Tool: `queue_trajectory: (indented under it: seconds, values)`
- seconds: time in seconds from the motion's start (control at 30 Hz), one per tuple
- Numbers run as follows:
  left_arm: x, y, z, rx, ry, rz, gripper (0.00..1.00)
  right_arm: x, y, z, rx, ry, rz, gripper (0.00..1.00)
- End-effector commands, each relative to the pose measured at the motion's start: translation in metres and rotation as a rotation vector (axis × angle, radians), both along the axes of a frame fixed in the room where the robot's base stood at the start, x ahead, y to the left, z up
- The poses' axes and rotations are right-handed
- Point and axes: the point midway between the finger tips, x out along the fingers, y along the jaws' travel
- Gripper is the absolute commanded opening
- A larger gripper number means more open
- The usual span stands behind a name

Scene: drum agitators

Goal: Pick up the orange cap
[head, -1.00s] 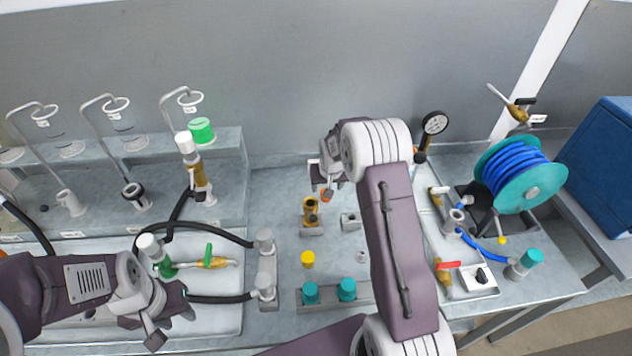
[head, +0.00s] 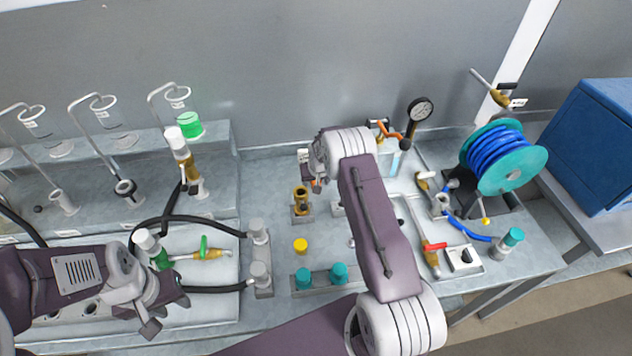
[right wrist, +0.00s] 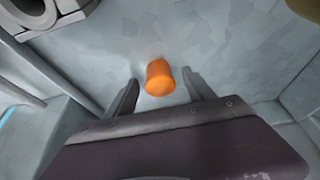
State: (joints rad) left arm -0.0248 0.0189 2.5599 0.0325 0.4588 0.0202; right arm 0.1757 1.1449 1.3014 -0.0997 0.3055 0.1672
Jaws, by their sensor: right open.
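The orange cap (right wrist: 160,78) stands on the grey bench top in the right wrist view. My right gripper (right wrist: 158,88) is open, with one finger on each side of the cap and gaps on both sides. I cannot tell whether the fingertips are down at the cap's height. In the head view a little of the orange cap (head: 317,184) shows beside my right gripper (head: 311,178), mostly covered by my wrist. My left gripper (head: 168,316) is at lower left, away from the cap, over the front of the bench; its jaw opening is not clear.
A brass fitting (head: 301,198) and a yellow cap (head: 300,246) stand nearer the front. Teal caps (head: 302,278) sit on a grey block. A pressure gauge (head: 420,109), a blue hose reel (head: 503,156) and a red-handled valve (head: 432,250) are to the right. Black hoses (head: 215,222) run at left.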

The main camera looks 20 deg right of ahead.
Motion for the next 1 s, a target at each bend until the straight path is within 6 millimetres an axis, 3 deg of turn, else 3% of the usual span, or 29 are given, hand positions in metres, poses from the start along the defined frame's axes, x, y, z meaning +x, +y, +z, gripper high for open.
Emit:
queue_trajectory:
  seconds: [0.17,0.3,0.37,0.4,0.73,0.97,1.0]
  values:
    - [0.0,0.0,0.0,0.0,0.0,0.0,0.36,0.0,0.0,0.0,0.0,-0.001,0.0,0.59]
    - [0.0,0.0,0.0,0.0,0.0,0.0,0.36,0.0,0.0,0.0,0.0,-0.001,0.0,0.2]
    - [0.0,0.0,0.0,0.0,0.0,0.0,0.36,0.0,0.0,0.0,0.0,0.0,0.0,0.03]
    - [0.0,0.0,0.0,0.0,0.0,0.0,0.36,0.0,0.0,0.0,0.0,0.0,0.0,0.0]
    - [0.0,0.0,-0.003,0.0,0.0,0.0,0.36,0.0,0.0,0.006,0.0,-0.001,0.0,0.0]
    - [0.0,0.0,-0.014,0.0,0.0,0.0,0.36,0.001,0.0,0.042,0.0,-0.005,0.0,0.0]
    - [0.0,0.0,-0.014,0.0,0.0,0.0,0.36,-0.008,-0.006,0.047,0.0,-0.001,-0.004,0.0]
